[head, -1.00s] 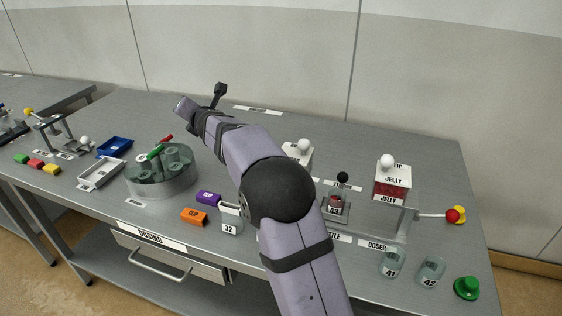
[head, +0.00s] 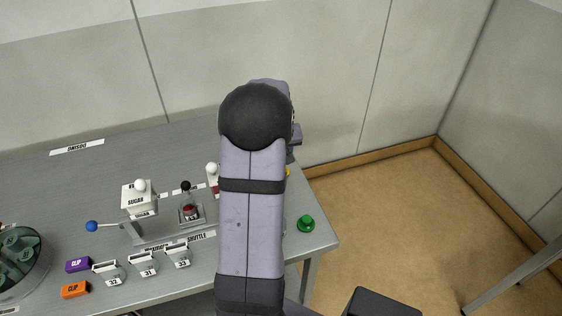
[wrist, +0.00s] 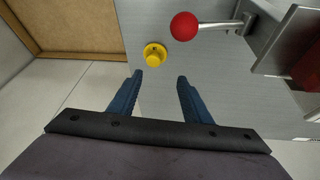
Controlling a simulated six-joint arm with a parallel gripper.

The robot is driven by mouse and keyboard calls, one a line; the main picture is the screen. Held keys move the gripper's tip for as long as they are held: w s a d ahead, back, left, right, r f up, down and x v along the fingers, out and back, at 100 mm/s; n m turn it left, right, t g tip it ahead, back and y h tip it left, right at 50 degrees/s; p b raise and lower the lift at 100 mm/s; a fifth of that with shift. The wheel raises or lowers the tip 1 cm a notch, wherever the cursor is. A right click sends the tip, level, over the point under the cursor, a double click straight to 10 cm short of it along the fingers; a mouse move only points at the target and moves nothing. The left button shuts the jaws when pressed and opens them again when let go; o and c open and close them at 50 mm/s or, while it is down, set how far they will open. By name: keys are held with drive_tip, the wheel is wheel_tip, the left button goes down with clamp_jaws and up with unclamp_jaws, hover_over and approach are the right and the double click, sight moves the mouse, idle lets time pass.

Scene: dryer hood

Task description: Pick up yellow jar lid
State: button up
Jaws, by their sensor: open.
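The yellow jar lid (wrist: 154,54) is a round piece with a raised knob, lying on the grey table near its edge in the wrist view. In the head view only a small yellow bit (head: 287,171) shows beside my arm, which hides the rest. My gripper (wrist: 160,77) has two blue fingers, open and empty. The lid lies ahead of the fingertips, closer to the left finger and apart from both.
A red ball (wrist: 184,26) on a metal lever stands just right of the lid, with a metal housing (wrist: 292,45) beyond. A green lidded piece (head: 306,224) sits at the table's right end.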

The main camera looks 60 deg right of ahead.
drive_tip(key=shift+m, duration=0.7)
drive_tip(key=shift+s+d+f+p, duration=0.1)
drive_tip(key=shift+d+f+p, duration=0.35)
drive_tip(key=shift+f, duration=0.65)
drive_tip(key=shift+s+d+f+p, duration=0.1)
drive_tip(key=shift+d+f+p, duration=0.4)
drive_tip(key=shift+f, duration=0.6)
drive_tip(key=shift+s+d+f+p, duration=0.1)
drive_tip(key=shift+d+f+p, duration=0.35)
drive_tip(key=shift+f, duration=0.65)
drive_tip(key=shift+a, duration=0.15)
drive_tip(key=c, duration=1.1)
